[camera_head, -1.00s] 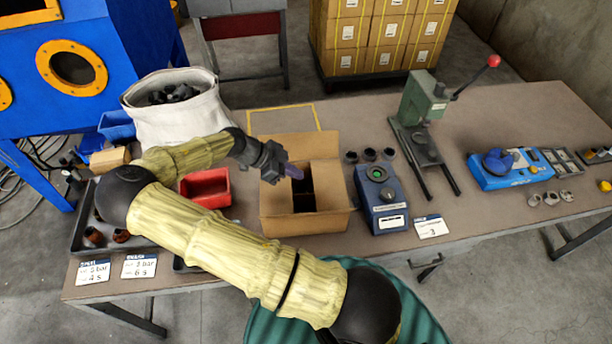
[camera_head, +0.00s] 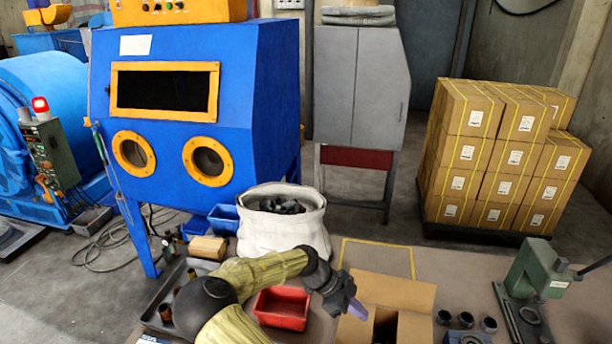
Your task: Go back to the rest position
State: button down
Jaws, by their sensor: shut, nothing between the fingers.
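My gripper (camera_head: 355,308) is at the lower middle of the head view, at the end of my yellow-sleeved arm. Its purple fingers are shut with nothing between them. It hangs beside and partly in front of the left side of the open cardboard box (camera_head: 398,292). How high it is above the box I cannot tell. The box's inside is dark and cut off by the bottom edge of the picture.
A red bin (camera_head: 283,308) sits left of my gripper, behind my arm. A white sack (camera_head: 285,232) of dark parts stands behind it. A green press (camera_head: 537,275) and several dark rings (camera_head: 466,320) are at right. The blue blasting cabinet (camera_head: 190,110) and stacked cartons (camera_head: 505,150) stand beyond.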

jog(key=shift+s+d+y, duration=0.3)
jog(key=shift+d, duration=0.1)
jog(key=s+n+y, duration=0.1)
jog(key=s+n, duration=0.1)
jog(key=s+d+n+y, duration=0.1)
jog(key=s+n+y, duration=0.1)
jog(key=shift+s+d, duration=0.1)
jog(key=shift+s, duration=0.3)
jog(key=s+a+r+n+t+y, duration=0.2)
jog(key=r+n, duration=0.4)
jog(key=n, duration=0.3)
jog(key=s+a+r+n+t+y, duration=0.3)
jog(key=s+r+n+t, duration=0.1)
jog(key=s+r+n, duration=0.3)
jog(key=shift+s+a+n, duration=0.15)
jog(key=shift+n, duration=0.95)
